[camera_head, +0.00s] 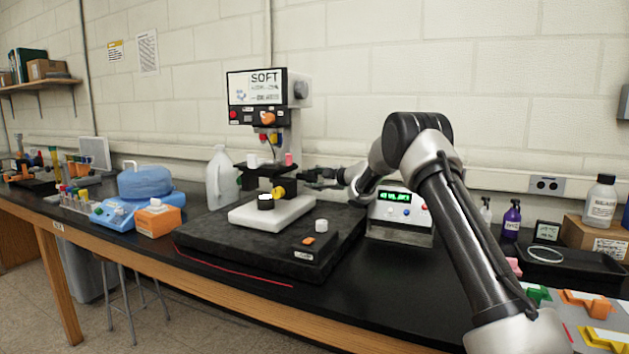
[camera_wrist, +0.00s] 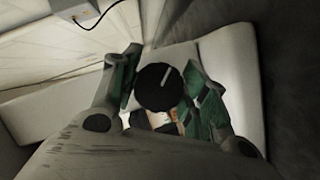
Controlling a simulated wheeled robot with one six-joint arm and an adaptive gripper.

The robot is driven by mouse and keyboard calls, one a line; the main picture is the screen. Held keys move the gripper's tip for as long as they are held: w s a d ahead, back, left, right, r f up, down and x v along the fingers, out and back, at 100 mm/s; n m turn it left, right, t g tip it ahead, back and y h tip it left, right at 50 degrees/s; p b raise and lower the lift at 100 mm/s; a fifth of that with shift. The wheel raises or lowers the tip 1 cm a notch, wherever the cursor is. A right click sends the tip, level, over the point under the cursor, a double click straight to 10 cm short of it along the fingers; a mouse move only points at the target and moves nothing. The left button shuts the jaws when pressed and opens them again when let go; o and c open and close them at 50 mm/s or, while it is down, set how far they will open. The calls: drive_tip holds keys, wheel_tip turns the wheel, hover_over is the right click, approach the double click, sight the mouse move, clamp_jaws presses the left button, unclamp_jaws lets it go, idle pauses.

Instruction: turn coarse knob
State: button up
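A black round knob (camera_wrist: 158,87) with a white line on its face shows in the wrist view, against pale machine parts. My gripper (camera_wrist: 165,88) has its green-padded fingers spread on either side of the knob. The right finger looks close to the knob's edge; a gap shows at the left. I cannot tell whether either finger touches. In the head view, my gripper (camera_head: 312,178) is at the right of the machine (camera_head: 284,130) with the "SOFT" screen, near its stage. The knob between the fingers cannot be made out there. A yellow knob (camera_head: 278,192) sits below the stage.
The machine's white base (camera_head: 270,215) stands on a black slab (camera_head: 285,258). An instrument with a green display (camera_head: 398,212) stands right of the slab, close to my arm. A white jug (camera_head: 221,178) and a blue device (camera_head: 140,195) are at the left.

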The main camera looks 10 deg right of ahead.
drive_tip(key=shift+m+g, duration=0.7)
drive_tip(key=shift+m, duration=0.6)
drive_tip(key=shift+f, duration=0.1)
drive_tip(key=o, duration=1)
drive_tip(key=shift+s, duration=0.1)
drive_tip(key=v, duration=1.1)
drive_tip(key=shift+s+d, duration=0.25)
drive_tip(key=shift+d, duration=0.1)
